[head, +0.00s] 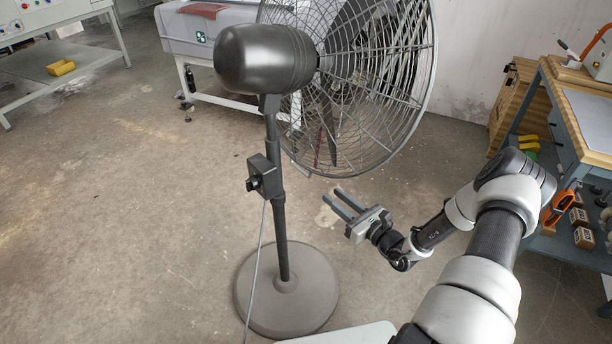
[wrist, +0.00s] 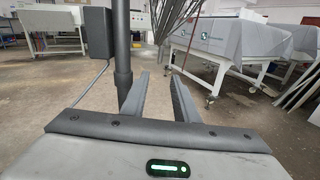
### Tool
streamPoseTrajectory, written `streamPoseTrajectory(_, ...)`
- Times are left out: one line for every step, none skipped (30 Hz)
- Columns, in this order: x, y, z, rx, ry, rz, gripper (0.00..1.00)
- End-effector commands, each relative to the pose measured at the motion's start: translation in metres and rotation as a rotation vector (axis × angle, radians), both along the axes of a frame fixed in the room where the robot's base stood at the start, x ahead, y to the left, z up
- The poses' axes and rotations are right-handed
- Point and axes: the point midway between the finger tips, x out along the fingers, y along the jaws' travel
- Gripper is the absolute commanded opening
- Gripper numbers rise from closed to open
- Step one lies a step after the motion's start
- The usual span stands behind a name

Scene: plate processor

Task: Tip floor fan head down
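The floor fan stands in front of me in the head view, with a dark motor housing (head: 265,60) and a round wire cage (head: 390,120) facing right and away. Its pole (head: 281,235) rises from a round grey base (head: 287,290), and a control box (head: 264,176) sits on the pole. My gripper (head: 341,204) is open and empty, below the cage and to the right of the pole, apart from both. In the wrist view the pole (wrist: 122,50) stands left of the open fingers (wrist: 158,82), and only the cage's lower edge (wrist: 177,18) shows at the top.
A workbench (head: 570,120) with tools on its shelves stands at the right, near my arm. Grey machines (head: 205,35) stand behind the fan. A power cable (head: 256,265) hangs from the control box to the floor. The floor left of the fan is clear.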

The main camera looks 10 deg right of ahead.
Motion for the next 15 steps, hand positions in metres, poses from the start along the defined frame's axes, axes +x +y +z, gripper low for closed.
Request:
streamPoseTrajectory(0.010, 0.006, -0.002, -0.002, -0.003, 0.004, 0.27)
streamPoseTrajectory(0.016, 0.010, -0.002, -0.002, -0.003, 0.005, 0.27)
streamPoseTrajectory(0.023, 0.014, -0.002, -0.002, -0.003, 0.004, 0.27)
streamPoseTrajectory(0.029, 0.018, -0.002, -0.002, -0.003, 0.005, 0.27)
streamPoseTrajectory(0.035, 0.021, -0.002, -0.002, -0.003, 0.006, 0.27)
streamPoseTrajectory(0.043, 0.025, -0.002, -0.001, -0.003, 0.004, 0.27)
streamPoseTrajectory(0.049, 0.029, -0.002, -0.001, -0.002, 0.005, 0.27)
streamPoseTrajectory(0.054, 0.032, -0.002, -0.001, -0.002, 0.006, 0.27)
streamPoseTrajectory(0.062, 0.036, -0.002, -0.002, -0.003, 0.004, 0.27)
streamPoseTrajectory(0.068, 0.039, -0.002, -0.003, -0.003, 0.006, 0.27)
streamPoseTrajectory(0.073, 0.043, -0.002, -0.002, -0.003, 0.006, 0.27)
streamPoseTrajectory(0.081, 0.046, -0.002, -0.002, -0.003, 0.005, 0.27)
streamPoseTrajectory(0.086, 0.049, -0.002, -0.002, -0.003, 0.005, 0.27)
streamPoseTrajectory(0.091, 0.052, -0.002, -0.002, -0.002, 0.005, 0.27)
streamPoseTrajectory(0.097, 0.055, -0.002, -0.002, -0.003, 0.005, 0.27)
